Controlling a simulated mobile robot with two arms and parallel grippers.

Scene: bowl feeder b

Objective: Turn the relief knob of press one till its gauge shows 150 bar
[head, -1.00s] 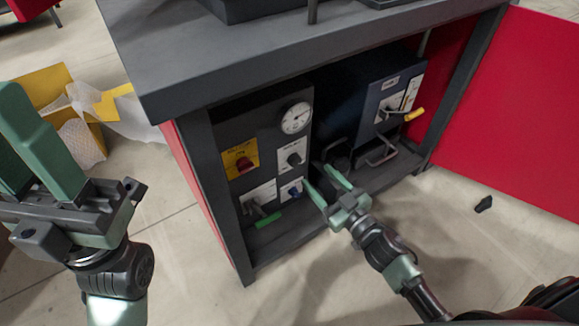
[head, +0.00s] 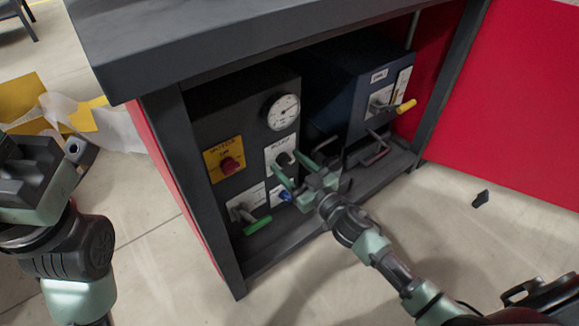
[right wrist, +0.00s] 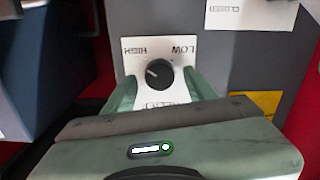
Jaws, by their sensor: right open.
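The relief knob (head: 285,159) is a small black knob on a white plate on the dark grey press unit. In the right wrist view, the knob (right wrist: 159,73) has a pale pointer mark, and its plate's words LOW and HIGH appear upside down. The round white gauge (head: 282,112) is above the knob; its reading is too small to tell. My right gripper (head: 289,160) is open, its fingers on either side of the knob; I cannot tell whether they touch it. My left gripper (head: 30,185) is at the left edge, its fingertips out of frame.
A red knob (head: 230,165) on a yellow plate, a blue knob (head: 285,196) and a green-handled lever (head: 257,226) share the panel. A dark blue unit (head: 360,75) with a yellow-handled lever (head: 405,106) stands right. The worktop (head: 230,38) overhangs both.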

